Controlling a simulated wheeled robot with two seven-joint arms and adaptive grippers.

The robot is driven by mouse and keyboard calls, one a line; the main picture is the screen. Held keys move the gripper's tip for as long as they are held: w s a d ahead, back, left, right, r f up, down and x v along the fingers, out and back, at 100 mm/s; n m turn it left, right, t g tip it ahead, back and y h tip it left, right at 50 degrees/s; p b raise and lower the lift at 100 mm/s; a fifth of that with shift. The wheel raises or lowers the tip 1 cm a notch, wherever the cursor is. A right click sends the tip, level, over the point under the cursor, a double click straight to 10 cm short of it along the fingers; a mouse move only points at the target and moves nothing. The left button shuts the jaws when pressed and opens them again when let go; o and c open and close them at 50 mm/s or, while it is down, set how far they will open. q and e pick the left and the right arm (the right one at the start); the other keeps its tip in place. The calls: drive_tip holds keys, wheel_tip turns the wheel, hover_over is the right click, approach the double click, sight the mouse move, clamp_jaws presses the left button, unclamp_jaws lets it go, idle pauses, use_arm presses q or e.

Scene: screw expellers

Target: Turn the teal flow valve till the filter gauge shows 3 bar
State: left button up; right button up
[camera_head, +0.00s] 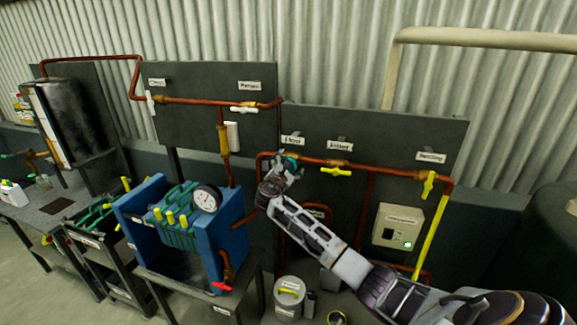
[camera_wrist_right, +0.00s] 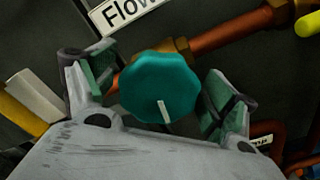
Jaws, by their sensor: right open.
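The teal flow valve (camera_wrist_right: 160,88) is a round, scalloped knob with a white pointer mark, on a copper pipe below a "Flow" label (camera_wrist_right: 125,10). In the head view only a bit of its teal shows (camera_head: 289,157), mostly behind my gripper. My right gripper (camera_head: 284,163) is at the valve. In the right wrist view its two green-padded fingers (camera_wrist_right: 155,92) stand open on either side of the knob, with gaps visible. The filter gauge (camera_head: 206,198) is a round white dial on the blue filter press; its reading is too small to tell. My left gripper is not in view.
A yellow lever (camera_head: 335,171) sits on the same pipe to the right, and another yellow lever (camera_head: 429,184) is further right. A control box (camera_head: 399,222) with a green light hangs below. The blue filter press (camera_head: 233,240) stands left of my arm.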

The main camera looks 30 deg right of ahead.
drive_tip(key=v, duration=1.2)
idle(0.3)
idle(0.4)
